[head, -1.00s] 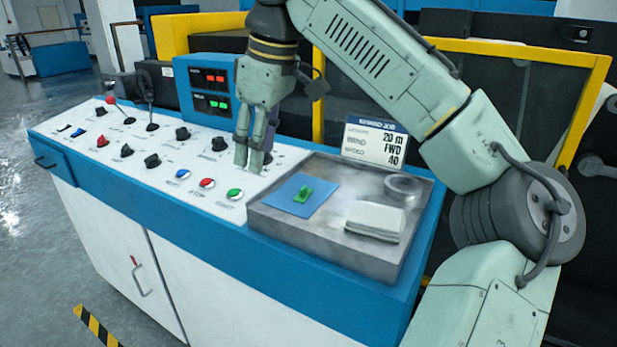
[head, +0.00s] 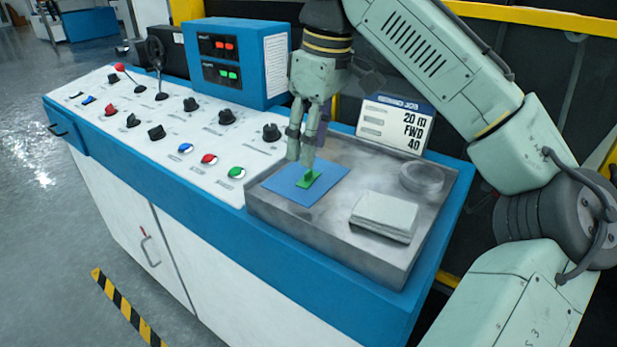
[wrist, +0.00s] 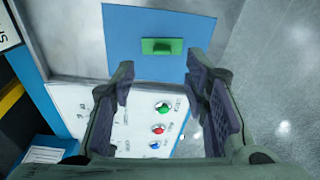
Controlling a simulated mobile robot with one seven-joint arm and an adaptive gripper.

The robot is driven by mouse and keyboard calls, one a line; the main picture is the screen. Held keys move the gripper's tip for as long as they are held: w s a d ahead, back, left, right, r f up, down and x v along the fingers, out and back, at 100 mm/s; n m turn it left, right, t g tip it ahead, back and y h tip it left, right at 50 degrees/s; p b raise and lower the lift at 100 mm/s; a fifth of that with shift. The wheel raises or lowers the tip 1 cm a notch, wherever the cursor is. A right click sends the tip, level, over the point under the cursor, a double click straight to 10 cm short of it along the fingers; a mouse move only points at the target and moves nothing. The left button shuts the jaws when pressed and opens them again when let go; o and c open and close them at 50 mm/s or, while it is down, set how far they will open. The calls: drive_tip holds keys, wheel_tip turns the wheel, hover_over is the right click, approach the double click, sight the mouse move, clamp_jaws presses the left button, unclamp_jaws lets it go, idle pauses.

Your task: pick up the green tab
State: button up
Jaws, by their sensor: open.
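The green tab (head: 309,179) lies on a blue square sheet (head: 283,183) on the grey metal tray. My gripper (head: 301,161) points down just above and beside the tab in the head view, and its fingers overlap the far edge of the sheet. In the wrist view the tab (wrist: 162,46) shows as a small green plate with a raised grip, on the blue sheet (wrist: 125,32). There it is beyond the tips of my gripper (wrist: 157,82). The fingers are spread apart with nothing between them.
The grey tray (head: 330,250) also holds a pale stacked block (head: 385,214) and a round ring (head: 421,177). A job sign (head: 396,125) stands at its back edge. Knobs and coloured buttons, including a green button (head: 236,172), cover the white panel left of the tray.

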sight(308, 170)
wheel_tip(308, 170, down, 4)
drive_tip(key=shift+a+f, duration=0.15)
drive_tip(key=shift+f, duration=0.1)
drive_tip(key=shift+c, duration=0.2)
drive_tip(key=c, duration=0.8)
